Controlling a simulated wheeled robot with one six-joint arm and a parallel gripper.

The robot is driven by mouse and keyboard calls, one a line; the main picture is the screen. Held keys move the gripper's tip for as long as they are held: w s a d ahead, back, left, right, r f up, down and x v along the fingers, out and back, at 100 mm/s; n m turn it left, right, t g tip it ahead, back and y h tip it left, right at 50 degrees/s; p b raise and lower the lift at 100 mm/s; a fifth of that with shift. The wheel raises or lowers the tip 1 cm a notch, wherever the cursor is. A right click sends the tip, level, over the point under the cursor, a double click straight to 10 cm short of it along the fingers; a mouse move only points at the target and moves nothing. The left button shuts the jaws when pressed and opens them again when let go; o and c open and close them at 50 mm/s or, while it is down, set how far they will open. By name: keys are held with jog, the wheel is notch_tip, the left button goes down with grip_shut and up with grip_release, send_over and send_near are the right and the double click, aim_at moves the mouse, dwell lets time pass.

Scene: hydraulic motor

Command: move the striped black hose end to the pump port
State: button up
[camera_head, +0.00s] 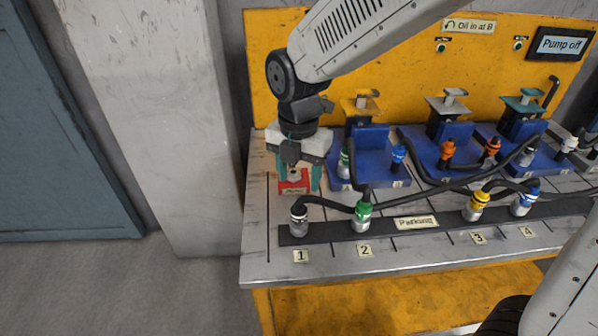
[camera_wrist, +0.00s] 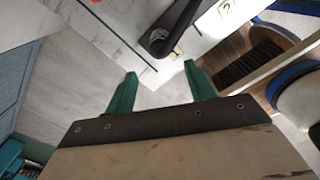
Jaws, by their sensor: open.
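The striped black hose end (camera_head: 298,218) stands upright at parking place 1, black with pale bands. In the wrist view a dark hose end (camera_wrist: 158,42) shows beyond the fingertips, near a partly covered label. My gripper (camera_head: 299,180) is open and empty, pointing down behind and above that hose end in the head view. Its green fingers also show in the wrist view (camera_wrist: 160,72), apart, with nothing between them. I cannot tell which fitting is the pump port.
Green (camera_head: 363,215), yellow (camera_head: 478,205) and blue (camera_head: 525,202) hose ends stand along the dark parking strip (camera_head: 415,233), their black hoses crossing the bench. Blue units (camera_head: 433,153) with coloured fittings stand behind. A screen (camera_head: 561,44) reads "Pump off".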

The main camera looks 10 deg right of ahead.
aim_at(299, 205)
jog(key=shift+f, duration=4.4)
grip_shut()
jog(key=shift+r, duration=1.85)
jog(key=c, duration=0.6)
grip_release()
grip_shut()
notch_tip(299, 205, up, 9)
jog(key=shift+f, duration=0.2)
